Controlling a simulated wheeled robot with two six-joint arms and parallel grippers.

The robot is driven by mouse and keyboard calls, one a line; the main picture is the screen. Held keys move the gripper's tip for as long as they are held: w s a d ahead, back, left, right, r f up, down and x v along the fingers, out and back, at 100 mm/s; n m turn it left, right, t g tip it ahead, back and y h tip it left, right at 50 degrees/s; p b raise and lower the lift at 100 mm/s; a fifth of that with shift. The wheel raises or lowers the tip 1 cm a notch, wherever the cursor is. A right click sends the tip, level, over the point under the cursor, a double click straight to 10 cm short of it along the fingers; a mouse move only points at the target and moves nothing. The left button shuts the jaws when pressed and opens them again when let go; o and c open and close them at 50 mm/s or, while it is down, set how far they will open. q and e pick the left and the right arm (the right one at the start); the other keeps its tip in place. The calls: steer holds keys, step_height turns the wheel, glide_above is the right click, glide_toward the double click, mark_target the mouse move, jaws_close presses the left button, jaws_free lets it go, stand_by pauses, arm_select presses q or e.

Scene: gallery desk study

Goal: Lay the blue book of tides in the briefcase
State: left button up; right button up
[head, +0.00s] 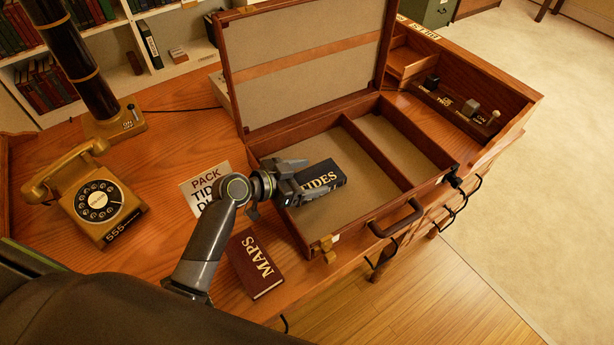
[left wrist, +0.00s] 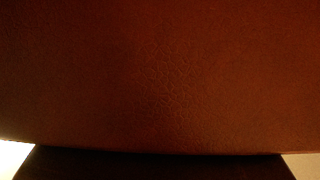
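The open briefcase (head: 373,218) lies on the desk, its lid raised at the back and a divider splitting its inside in two. The dark blue book marked TIDES (head: 327,174) is in or just over the left compartment; I cannot tell whether it touches the floor. My left gripper (head: 298,183) is at the book's left end and covers part of it. Its fingers look spread, but whether they grip the book is unclear. The left wrist view is filled by a close reddish-brown surface I cannot identify, with a dark band below. My right gripper is not in view.
A maroon MAPS book (head: 254,264) lies left of the briefcase, below a card (head: 206,184) starting "PACK TID", partly hidden by my arm. A yellow telephone (head: 97,205) and lamp (head: 118,120) stand at left.

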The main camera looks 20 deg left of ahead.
arm_select(q)
steer(key=shift+o, duration=1.3)
steer(key=shift+s+a+f, duration=0.1)
steer(key=shift+s+f, duration=0.1)
steer(key=shift+f, duration=0.4)
steer(key=shift+w+r+p, duration=0.1)
steer(key=shift+r+p, duration=0.5)
steer(key=shift+p, duration=0.1)
steer(key=b+v, duration=0.2)
steer(key=v, duration=1)
steer(key=shift+r, duration=0.35)
steer(key=shift+w, duration=0.15)
